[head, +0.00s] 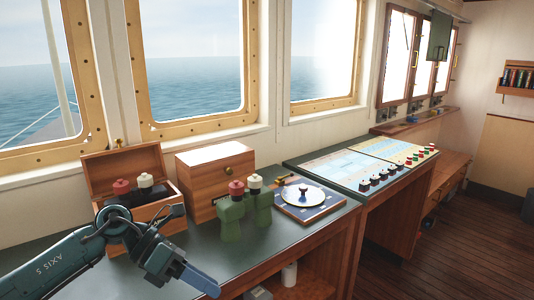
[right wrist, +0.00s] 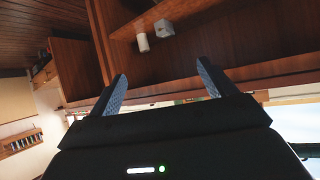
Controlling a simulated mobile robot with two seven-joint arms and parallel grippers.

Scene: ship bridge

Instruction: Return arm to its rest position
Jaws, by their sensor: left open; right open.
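My left arm (head: 75,258) comes in from the lower left of the head view, in front of the green-topped counter (head: 250,262). Its gripper (head: 203,282) is at the counter's front edge, with blue fingers pointing down and right. Nothing shows held in it; the gap between its fingers is hard to see from this angle. My right gripper (right wrist: 162,82) shows only in the right wrist view. Its two blue fingers are wide apart with nothing between them, facing the wooden underside and shelf of a piece of furniture.
An open wooden box (head: 103,168) with red and white capped items stands behind my left arm. Beside it are a wooden cabinet (head: 205,187), two green capped holders (head: 230,219) and a round dial (head: 303,195). A chart console (head: 340,162) lies right. The floor (head: 465,235) is clear.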

